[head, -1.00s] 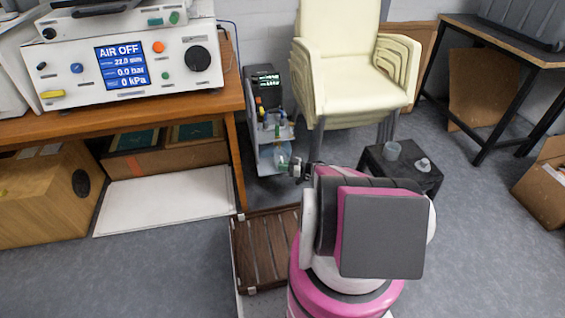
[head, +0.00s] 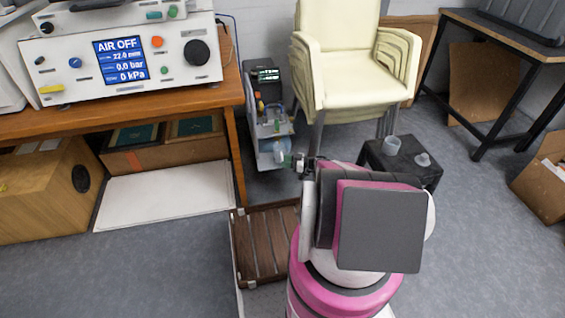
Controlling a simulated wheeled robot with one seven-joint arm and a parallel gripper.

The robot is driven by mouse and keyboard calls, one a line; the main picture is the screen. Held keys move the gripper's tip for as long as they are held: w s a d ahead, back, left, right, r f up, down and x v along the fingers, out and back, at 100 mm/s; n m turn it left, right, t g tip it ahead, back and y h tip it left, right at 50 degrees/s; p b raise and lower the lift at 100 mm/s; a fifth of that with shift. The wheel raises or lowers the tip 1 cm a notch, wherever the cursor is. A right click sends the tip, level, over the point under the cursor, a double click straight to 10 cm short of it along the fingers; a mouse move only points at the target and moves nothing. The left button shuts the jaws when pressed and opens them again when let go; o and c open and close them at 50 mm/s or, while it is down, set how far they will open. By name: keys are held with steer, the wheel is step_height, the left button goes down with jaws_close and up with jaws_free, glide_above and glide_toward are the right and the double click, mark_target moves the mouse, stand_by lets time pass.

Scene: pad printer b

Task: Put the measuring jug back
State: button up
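A clear, pale vessel (head: 279,148) is by the lower front of the small grey-and-white unit, with a green part (head: 287,160) beside it. Which of the pale vessels is the measuring jug is hard to tell at this size. A translucent cup (head: 391,145) stands upright on the black side table (head: 430,172), with a small pale, funnel-like piece (head: 423,160) to its right. My gripper (head: 298,162) is small and dark, close to the green part. Whether it touches or holds anything cannot be told. My arm hides the floor behind it.
The small unit (head: 264,77) with a lit display stands between the wooden bench (head: 180,100) and the stacked cream chairs (head: 350,80). A slatted brown platform (head: 262,255) lies on the floor left of my arm. A cardboard box (head: 545,185) is at right.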

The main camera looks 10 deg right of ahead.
steer(key=v, duration=1)
steer(key=s+a+r+m+g+h, duration=0.6)
steer(key=s+a+r+g+h, duration=0.15)
steer(key=a+r, duration=0.55)
steer(key=s+a+r+m+t+h, duration=0.1)
steer(key=s+r+m+h, duration=0.2)
steer(key=r, duration=0.3)
steer(key=s+a+r+m+t+h, duration=0.1)
steer(key=s+r+m+h, duration=0.3)
steer(key=r+m+h, duration=0.1)
step_height(320, 180, up, 3)
steer(key=shift+s+f+h, duration=0.2)
steer(key=shift+s+h, duration=0.1)
steer(key=shift+h, duration=0.45)
steer(key=shift+d, duration=0.1)
